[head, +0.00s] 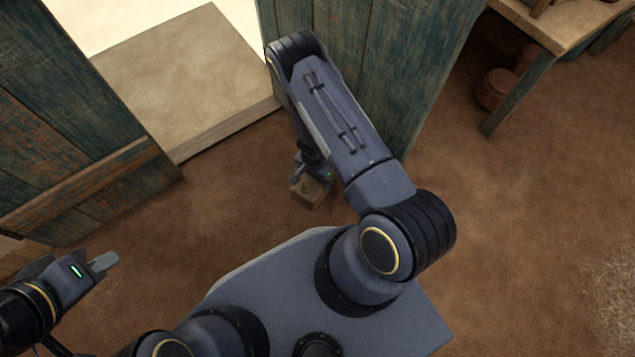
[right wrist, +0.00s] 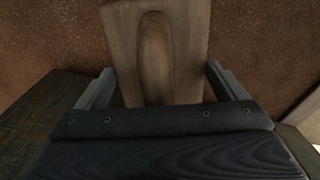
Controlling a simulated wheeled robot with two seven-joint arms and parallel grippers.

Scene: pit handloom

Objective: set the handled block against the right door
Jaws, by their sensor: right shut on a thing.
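The handled block (head: 308,192) is a small light-brown wooden piece low over or on the dirt floor, in the middle of the head view. My right gripper (head: 319,172) is shut on it, partly hidden under my right arm. In the right wrist view the block (right wrist: 155,45) stands between the two fingers; its handle is not clear to see. The right door (head: 425,75), of worn teal planks, stands to the right of the block; I cannot tell if they touch. My left gripper (head: 104,263) is at lower left, away from the block; its finger gap is not visible.
The left door (head: 60,130) stands at the left. A pale raised step (head: 185,85) lies in the doorway between the doors. A wooden table (head: 560,25) stands at upper right, with a reddish pot (head: 495,90) beneath. The floor at right is clear.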

